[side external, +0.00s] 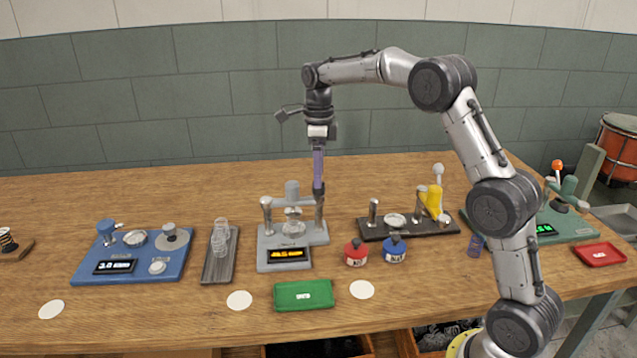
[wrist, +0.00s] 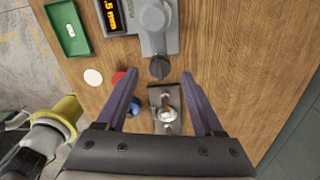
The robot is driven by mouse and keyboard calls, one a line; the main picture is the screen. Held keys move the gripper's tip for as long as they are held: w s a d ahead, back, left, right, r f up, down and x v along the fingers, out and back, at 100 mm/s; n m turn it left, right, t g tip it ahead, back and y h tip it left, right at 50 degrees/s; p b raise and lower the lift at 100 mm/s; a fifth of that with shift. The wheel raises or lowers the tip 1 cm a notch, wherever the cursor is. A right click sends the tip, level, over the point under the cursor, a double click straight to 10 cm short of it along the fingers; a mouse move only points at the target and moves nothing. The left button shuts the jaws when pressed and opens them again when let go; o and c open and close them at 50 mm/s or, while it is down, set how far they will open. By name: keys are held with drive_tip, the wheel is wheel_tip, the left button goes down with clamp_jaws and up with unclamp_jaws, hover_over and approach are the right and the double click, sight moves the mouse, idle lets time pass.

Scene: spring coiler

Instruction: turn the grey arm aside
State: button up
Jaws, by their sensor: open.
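The grey station (side external: 268,258) stands mid-table with an amber display. The grey arm (side external: 292,190) lies across its top, over a clear round part (side external: 293,224). In the wrist view, the grey arm (wrist: 156,18) runs down from the station's top to a dark round knob (wrist: 160,68). My gripper (side external: 318,189) points straight down above the post (side external: 319,213) at the station's right side. In the wrist view my gripper (wrist: 160,76) is open and empty, with its purple fingers apart and the knob showing between the tips. Whether either finger touches it cannot be told.
A dark plate (side external: 445,228) with metal posts and a yellow part stands to the right. Red (side external: 355,253) and blue (side external: 394,249) pots and a green tray (side external: 303,294) lie in front. A blue station (side external: 85,269) and a narrow grey tray (side external: 219,274) are left.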

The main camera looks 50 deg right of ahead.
drive_tip(key=shift+f, duration=1.7)
clamp_jaws()
